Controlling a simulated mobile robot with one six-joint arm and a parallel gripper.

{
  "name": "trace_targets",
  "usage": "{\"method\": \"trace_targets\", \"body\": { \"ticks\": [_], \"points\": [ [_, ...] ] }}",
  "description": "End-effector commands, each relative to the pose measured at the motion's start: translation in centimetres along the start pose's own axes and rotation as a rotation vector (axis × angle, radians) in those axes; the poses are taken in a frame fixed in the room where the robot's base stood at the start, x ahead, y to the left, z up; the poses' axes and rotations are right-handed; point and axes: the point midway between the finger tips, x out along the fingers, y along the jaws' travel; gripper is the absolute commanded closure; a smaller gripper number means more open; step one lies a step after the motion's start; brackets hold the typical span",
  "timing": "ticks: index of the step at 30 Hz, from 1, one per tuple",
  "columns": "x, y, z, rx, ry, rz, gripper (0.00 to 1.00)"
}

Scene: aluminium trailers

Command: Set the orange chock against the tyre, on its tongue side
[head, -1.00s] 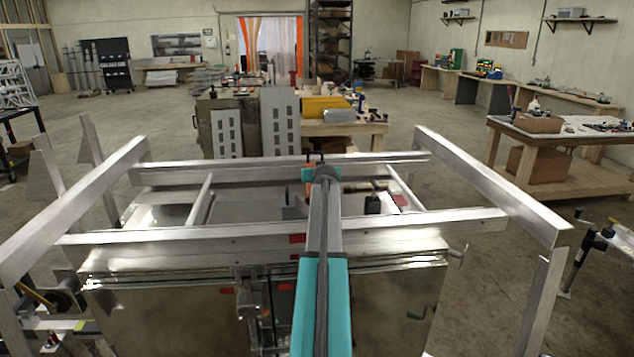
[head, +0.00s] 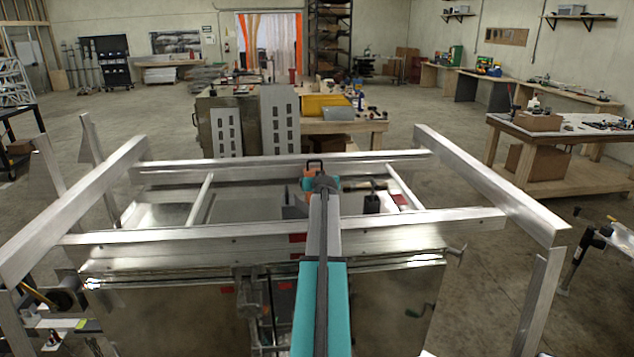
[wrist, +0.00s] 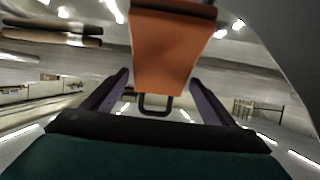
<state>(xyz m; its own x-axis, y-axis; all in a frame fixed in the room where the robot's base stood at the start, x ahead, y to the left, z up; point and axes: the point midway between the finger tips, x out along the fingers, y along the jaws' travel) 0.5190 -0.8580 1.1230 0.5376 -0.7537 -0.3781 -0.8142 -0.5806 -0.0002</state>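The orange chock (wrist: 165,50) fills the upper middle of the wrist view, with a black loop handle (wrist: 155,105) at its near end. In the head view my gripper (head: 318,182) is beyond the frame's near crossbar, small and partly hidden by my arm; a bit of orange shows there. A large dark curved surface at the upper right of the wrist view may be the tyre; I cannot tell. No tyre shows clearly in the head view.
An aluminium trailer frame (head: 400,232) with raised side rails surrounds my arm. A right-hand workbench (head: 560,128) and a grey cabinet (head: 203,128) stand beyond it. Open concrete floor (head: 440,108) lies behind the frame.

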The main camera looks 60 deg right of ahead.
Motion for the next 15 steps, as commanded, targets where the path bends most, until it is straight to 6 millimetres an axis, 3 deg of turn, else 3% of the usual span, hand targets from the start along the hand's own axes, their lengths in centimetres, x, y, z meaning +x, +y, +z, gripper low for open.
{"method": "trace_targets", "body": {
  "ticks": [15],
  "points": [
    [-0.14, -0.10, -0.37, 0.000, 0.000, -0.001, 0.15]
  ]
}}
